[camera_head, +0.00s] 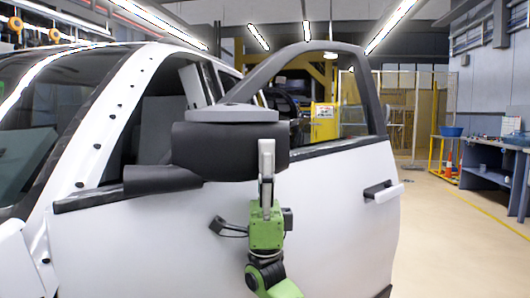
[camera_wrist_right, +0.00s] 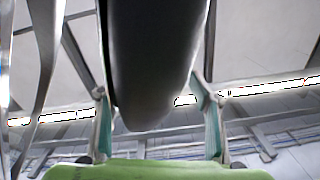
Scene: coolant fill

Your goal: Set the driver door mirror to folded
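The driver door mirror (camera_head: 228,142) is a black housing with a grey top cap, on a short arm at the front corner of the white door (camera_head: 335,215). It stands out from the door. My right gripper (camera_head: 266,158) points upward at the right end of the mirror, with one finger visible in front of the housing. In the right wrist view, the dark mirror housing (camera_wrist_right: 155,65) lies between the two spread fingers of my right gripper (camera_wrist_right: 153,95). I cannot tell whether either finger touches it. My left gripper is out of view.
The door appears to stand open from the white car body (camera_head: 105,125), with its black window frame (camera_head: 370,95) rising above it. A door handle (camera_head: 383,191) juts out at right. A workbench (camera_head: 490,155) stands far right, with clear floor before it.

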